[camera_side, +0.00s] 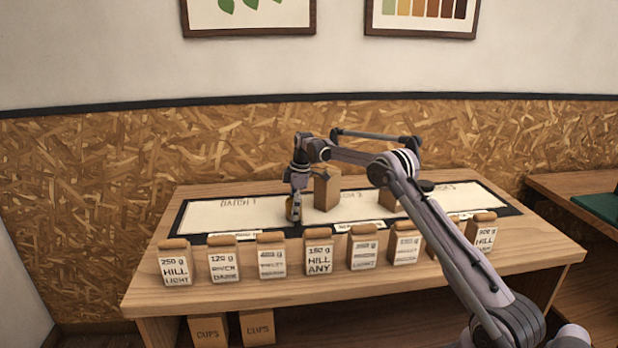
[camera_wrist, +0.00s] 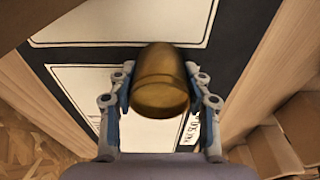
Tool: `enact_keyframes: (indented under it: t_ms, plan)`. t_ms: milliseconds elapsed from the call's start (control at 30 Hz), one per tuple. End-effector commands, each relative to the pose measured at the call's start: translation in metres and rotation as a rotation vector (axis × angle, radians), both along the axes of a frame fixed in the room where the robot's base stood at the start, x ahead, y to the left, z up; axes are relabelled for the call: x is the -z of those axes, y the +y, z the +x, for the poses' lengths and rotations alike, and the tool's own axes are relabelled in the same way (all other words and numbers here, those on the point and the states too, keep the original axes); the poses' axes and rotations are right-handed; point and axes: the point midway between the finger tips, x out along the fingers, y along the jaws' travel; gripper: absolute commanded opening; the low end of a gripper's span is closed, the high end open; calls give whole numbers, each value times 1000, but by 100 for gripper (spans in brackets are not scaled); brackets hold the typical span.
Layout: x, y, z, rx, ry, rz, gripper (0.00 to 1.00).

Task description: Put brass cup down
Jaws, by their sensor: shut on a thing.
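The brass cup (camera_wrist: 162,85) is between the two fingers of my gripper (camera_wrist: 160,72) in the wrist view, with a finger against each side. The cup shows there only as a small brownish patch (camera_side: 293,212) between the fingers, close to the mat. I cannot tell whether its base touches the mat.
A tall brown bag (camera_side: 327,191) stands just right of my gripper. Several labelled bags line the table's (camera_side: 350,268) front, including "HILL ANY" (camera_side: 318,257). The left panel (camera_side: 222,217) has bare space left of my gripper.

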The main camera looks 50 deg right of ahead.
Motion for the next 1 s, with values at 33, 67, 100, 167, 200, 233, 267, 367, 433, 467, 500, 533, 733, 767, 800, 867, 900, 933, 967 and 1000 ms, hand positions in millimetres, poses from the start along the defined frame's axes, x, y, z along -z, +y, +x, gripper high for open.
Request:
enact_keyframes:
  t_ms: [33,67,100,167,200,233,267,367,433,467,500,533,733,767,800,867,900,933,967,1000]
  plan:
    - [0,0,0,0,0,0,15]
    - [1,0,0,0,0,0,15]
    - [2,0,0,0,0,0,15]
    - [3,0,0,0,0,0,58]
    - [2,0,0,0,0,0,69]
    - [2,0,0,0,0,0,72]
    - [2,0,0,0,0,0,72]
    - [2,0,0,0,0,0,72]
    - [2,0,0,0,0,0,72]
    - [2,0,0,0,0,0,72]
    - [2,0,0,0,0,0,72]
    - [2,0,0,0,0,0,72]
    - [-14,-2,-1,1,0,0,72]
    - [-18,-2,-2,1,0,0,72]
    - [-25,-3,-3,1,0,0,72]
    - [-37,-4,-4,1,0,0,72]
    - [-45,-5,-5,1,0,0,72]
    - [-52,-5,-6,1,0,0,72]
    - [-58,-6,-6,1,0,0,72]
    - [-66,-7,-7,1,0,0,72]
